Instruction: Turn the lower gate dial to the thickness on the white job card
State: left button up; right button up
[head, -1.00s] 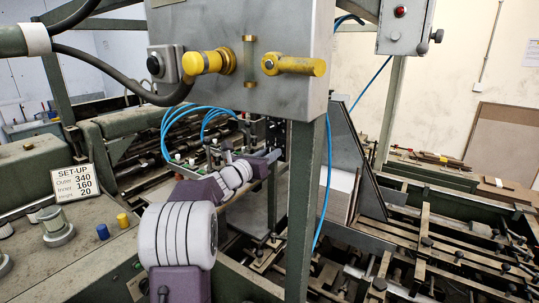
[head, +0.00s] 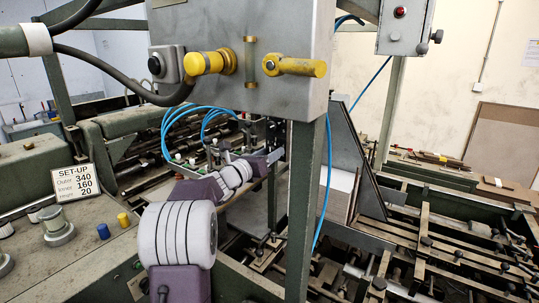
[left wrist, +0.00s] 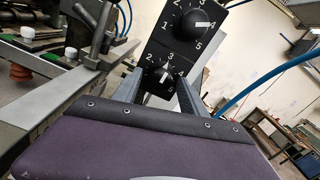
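A black gate panel in the left wrist view carries two round dials with marks up to 5. The upper dial (left wrist: 195,26) has its white pointer towards 4. The lower dial (left wrist: 164,76) sits between the fingers of my left gripper (left wrist: 160,88); its pointer direction is too small to read surely. The fingers stand apart on either side of it, and I cannot tell whether they touch it. In the head view my left gripper (head: 274,156) is at the dark panel (head: 275,132), whose dials are unreadable there. My right gripper is out of view.
A grey box (head: 238,60) with yellow fittings hangs above my left arm. A green post (head: 304,205) stands right of the gripper, with blue hoses (head: 324,190) close by. A small white paper (head: 495,182) lies on the right bench, unreadable.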

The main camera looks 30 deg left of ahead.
pick_arm(q)
jog(key=s+b, duration=0.2)
jog(key=s, duration=0.7)
jog(key=shift+a+b, duration=0.35)
jog(key=shift+b, duration=0.05)
jog(key=shift+f, duration=0.1)
